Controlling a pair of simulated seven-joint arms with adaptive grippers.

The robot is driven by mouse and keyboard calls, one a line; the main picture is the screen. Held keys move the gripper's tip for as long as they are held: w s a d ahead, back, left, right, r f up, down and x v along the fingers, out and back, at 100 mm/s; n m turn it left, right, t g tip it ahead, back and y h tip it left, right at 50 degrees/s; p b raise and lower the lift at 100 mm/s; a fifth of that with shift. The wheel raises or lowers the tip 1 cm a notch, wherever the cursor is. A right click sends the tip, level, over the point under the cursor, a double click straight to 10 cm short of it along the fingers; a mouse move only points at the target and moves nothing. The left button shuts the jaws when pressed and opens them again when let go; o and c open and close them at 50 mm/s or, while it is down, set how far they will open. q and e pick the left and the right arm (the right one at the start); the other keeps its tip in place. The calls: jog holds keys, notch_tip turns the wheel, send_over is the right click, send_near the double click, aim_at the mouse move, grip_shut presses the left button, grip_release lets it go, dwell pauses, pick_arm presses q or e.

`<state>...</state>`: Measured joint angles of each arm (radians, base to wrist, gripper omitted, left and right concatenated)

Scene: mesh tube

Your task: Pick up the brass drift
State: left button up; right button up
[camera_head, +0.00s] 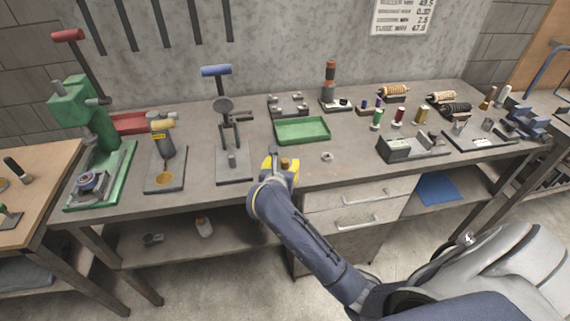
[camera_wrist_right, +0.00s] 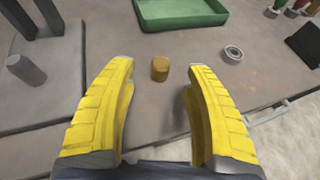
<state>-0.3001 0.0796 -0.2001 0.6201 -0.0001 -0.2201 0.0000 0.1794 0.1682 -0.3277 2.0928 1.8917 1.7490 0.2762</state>
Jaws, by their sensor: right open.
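The brass drift (camera_wrist_right: 159,69) is a short, brass-coloured cylinder standing on the workbench, seen in the right wrist view between and just beyond my fingertips. It also shows in the head view (camera_head: 285,163) close to the yellow fingers. My right gripper (camera_wrist_right: 160,75) has yellow fingers spread wide apart, with nothing between them touching the drift. In the head view my right gripper (camera_head: 280,168) is at the bench's front edge, partly hidden by its own wrist. My left gripper does not show in either view.
A green tray (camera_head: 302,130) lies behind the drift. A small metal ring (camera_wrist_right: 233,53) lies to its right. A grey press base (camera_head: 234,168) with an upright post stands to the left. A grey fixture (camera_head: 412,146) is further right. Drawers (camera_head: 350,195) are below the front edge.

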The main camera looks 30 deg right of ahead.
aim_at(285, 161)
jog(key=shift+x, duration=2.75)
jog(key=shift+s+f, duration=0.1)
grip_shut()
